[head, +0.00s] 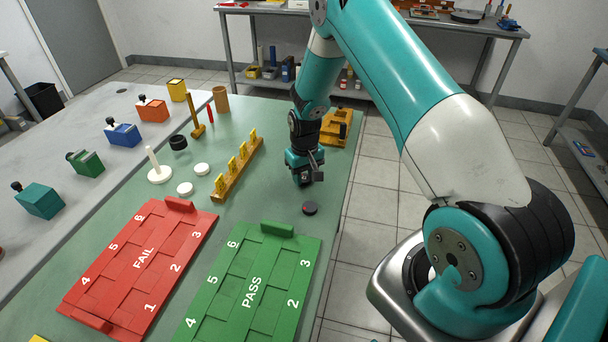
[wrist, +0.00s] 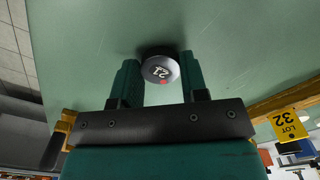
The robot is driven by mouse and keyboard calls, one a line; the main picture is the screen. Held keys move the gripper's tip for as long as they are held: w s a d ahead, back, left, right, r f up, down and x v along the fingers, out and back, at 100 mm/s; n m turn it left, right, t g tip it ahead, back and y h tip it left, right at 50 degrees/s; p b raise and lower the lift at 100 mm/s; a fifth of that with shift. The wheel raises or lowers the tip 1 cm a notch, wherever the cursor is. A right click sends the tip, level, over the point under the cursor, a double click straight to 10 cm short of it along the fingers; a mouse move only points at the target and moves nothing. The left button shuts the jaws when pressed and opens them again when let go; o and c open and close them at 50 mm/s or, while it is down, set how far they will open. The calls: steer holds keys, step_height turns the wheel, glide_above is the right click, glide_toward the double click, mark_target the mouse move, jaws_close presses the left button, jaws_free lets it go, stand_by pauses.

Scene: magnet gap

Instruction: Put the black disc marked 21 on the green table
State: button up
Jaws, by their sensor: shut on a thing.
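The black disc marked 21 (wrist: 158,69) shows in the wrist view between my two green fingers. Its marked face, with a small red spot, is turned to the wrist camera. My gripper (wrist: 160,76) is shut on it, with a finger at each side. The green table (head: 258,206) lies under the gripper. I cannot tell whether the disc touches the table.
A green PASS tray (head: 252,288) and a red FAIL tray (head: 145,262) lie nearer the camera. A wooden rack with yellow tags (head: 238,170) stands left of my gripper, and a yellow-brown block (head: 336,127) behind it. White discs (head: 201,169) lie further left. The table's right edge is close.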

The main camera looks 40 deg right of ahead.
mark_target(305, 179)
steer(key=o, duration=0.9)
steer(key=shift+f, duration=0.1)
steer(key=shift+c, duration=0.2)
steer(key=s+a+r+n+b, duration=0.1)
steer(key=a+r, duration=0.2)
steer(key=r, duration=0.6)
steer(key=s+a+r, duration=0.1)
steer(key=a+r, duration=0.2)
steer(key=r, duration=0.6)
steer(key=s+a+r+n+y, duration=0.2)
steer(key=s+a+r+n, duration=0.1)
steer(key=s+a+r, duration=0.5)
steer(key=s+a+r+n+y, duration=0.1)
steer(key=s+a+r+n, duration=0.1)
steer(key=s+a, duration=0.3)
steer(key=s+a+r+n+y, duration=0.1)
steer(key=s+a, duration=0.4)
steer(key=s, duration=0.8)
steer(key=shift+s+a+r+n, duration=0.15)
steer(key=shift+a+r+n, duration=0.05)
steer(key=shift+r+n, duration=0.7)
